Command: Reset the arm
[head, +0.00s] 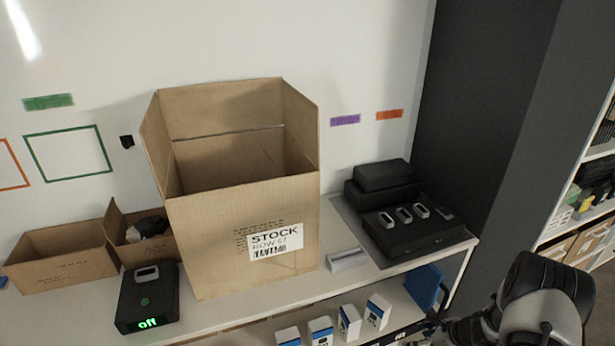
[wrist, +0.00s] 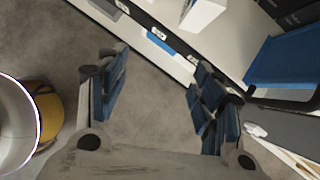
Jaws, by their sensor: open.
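My gripper (wrist: 158,76) shows in the wrist view with its two blue-padded fingers spread wide apart. Nothing is between them; grey floor and a pale shelf edge show beyond. In the head view my arm (head: 540,300) enters at the lower right, in front of the right end of the table. Its gripper end reaches left, low beside the lower shelf, and is mostly cut off by the bottom edge. The fingers are hard to make out there.
The white table (head: 345,285) holds a tall open carton (head: 220,220), smaller cartons (head: 62,255), a black box reading "off" (head: 148,300) and a black tray (head: 410,240). White-blue boxes (head: 348,320) stand below. A blue panel (wrist: 285,60) is close right of my gripper. Shelving (head: 585,225) stands right.

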